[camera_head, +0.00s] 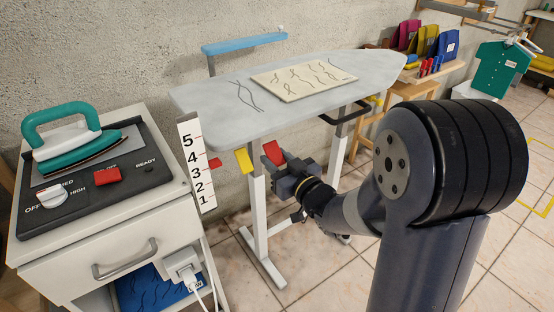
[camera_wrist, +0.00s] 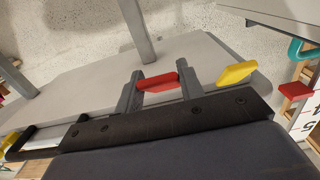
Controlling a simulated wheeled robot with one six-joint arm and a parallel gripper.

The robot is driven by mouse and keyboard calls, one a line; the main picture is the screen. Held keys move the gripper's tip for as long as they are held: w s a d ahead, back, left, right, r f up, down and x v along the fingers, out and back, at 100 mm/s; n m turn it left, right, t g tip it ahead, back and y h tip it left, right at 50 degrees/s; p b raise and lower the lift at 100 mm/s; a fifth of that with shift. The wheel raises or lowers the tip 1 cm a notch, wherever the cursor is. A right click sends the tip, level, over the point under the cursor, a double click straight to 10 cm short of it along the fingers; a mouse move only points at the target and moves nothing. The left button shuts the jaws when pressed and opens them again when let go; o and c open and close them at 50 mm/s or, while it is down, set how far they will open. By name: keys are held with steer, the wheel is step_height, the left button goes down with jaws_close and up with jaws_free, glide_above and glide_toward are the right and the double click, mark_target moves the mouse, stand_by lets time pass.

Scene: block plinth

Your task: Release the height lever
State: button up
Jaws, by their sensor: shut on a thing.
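The ironing board (camera_head: 210,97) stands on white legs, its grey top level. A red lever (camera_head: 272,152) sits under its front edge, right of a yellow lever (camera_head: 244,160). My gripper (camera_head: 282,176) is at the red lever. In the wrist view the red lever (camera_wrist: 158,82) lies between the two fingers of my gripper (camera_wrist: 158,88), which are shut on it. The yellow lever (camera_wrist: 236,73) is apart from the fingers. A red pointer (camera_head: 215,163) beside the number scale (camera_head: 195,160) appears between 3 and 4. I cannot tell which lever sets the height.
A patterned cloth (camera_head: 303,78) lies on the board. A white cabinet (camera_head: 110,257) at left carries a teal iron (camera_head: 75,140) and a control panel. A black rail (camera_head: 345,114) hangs under the board to the right. Tiled floor is free around the legs.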

steer(key=shift+c, duration=1.1)
steer(key=shift+f+b, duration=0.2)
steer(key=shift+b, duration=0.4)
steer(key=b, duration=0.3)
steer(key=shift+w+a+f+t+y, duration=0.1)
steer(key=shift+f+t+y, duration=0.2)
steer(key=shift+t, duration=0.1)
steer(key=shift+w+r+b, duration=0.1)
steer(key=shift+r+b, duration=0.05)
steer(key=shift+b, duration=0.95)
steer(key=shift+r+t, duration=0.1)
steer(key=shift+t, duration=0.2)
steer(key=o, duration=1)
